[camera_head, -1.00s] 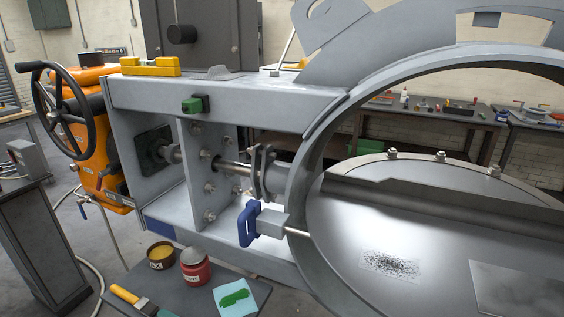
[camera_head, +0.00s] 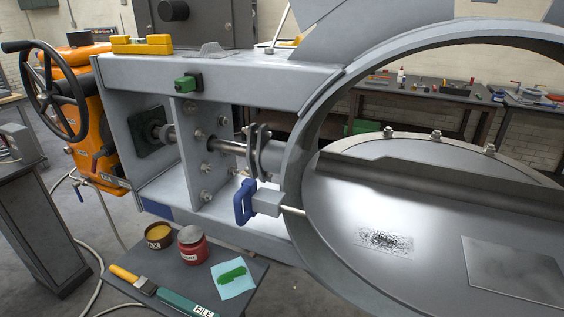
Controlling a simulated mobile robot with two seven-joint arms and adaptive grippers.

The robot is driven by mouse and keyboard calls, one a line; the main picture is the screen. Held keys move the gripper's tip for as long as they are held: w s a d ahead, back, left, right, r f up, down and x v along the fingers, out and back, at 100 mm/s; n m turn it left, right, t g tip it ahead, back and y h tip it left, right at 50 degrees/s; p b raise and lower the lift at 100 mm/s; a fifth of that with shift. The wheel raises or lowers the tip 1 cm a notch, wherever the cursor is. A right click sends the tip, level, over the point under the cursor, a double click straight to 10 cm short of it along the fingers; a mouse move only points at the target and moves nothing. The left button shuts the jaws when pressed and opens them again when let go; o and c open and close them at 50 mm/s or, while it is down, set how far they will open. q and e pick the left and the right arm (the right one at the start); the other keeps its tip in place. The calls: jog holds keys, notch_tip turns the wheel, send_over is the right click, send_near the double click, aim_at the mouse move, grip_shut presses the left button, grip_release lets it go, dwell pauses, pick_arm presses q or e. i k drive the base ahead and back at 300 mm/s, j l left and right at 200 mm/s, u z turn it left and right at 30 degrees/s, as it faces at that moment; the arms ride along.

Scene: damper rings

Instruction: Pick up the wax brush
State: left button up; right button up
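A brush (camera_head: 126,274) with a yellow handle and a dark end lies on the small grey table (camera_head: 222,297) at the lower left. It lies slantwise near the table's left edge, its dark end toward a green file (camera_head: 188,303) marked FILE. The brush bears no label that I can read. An open tin (camera_head: 159,243) of yellow stuff, its label likely reading WAX, stands behind the brush. Neither of my grippers is in view.
A red tin (camera_head: 193,252) and a light-blue cloth (camera_head: 233,287) with a green smear share the small table. The large grey ring housing (camera_head: 307,120) rises behind and right, with a blue handle (camera_head: 243,203). An orange actuator (camera_head: 92,120) with a black handwheel stands left.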

aim_at(142, 284)
jog(key=u, duration=1.3)
jog(key=z, duration=2.25)
jog(key=u, duration=2.25)
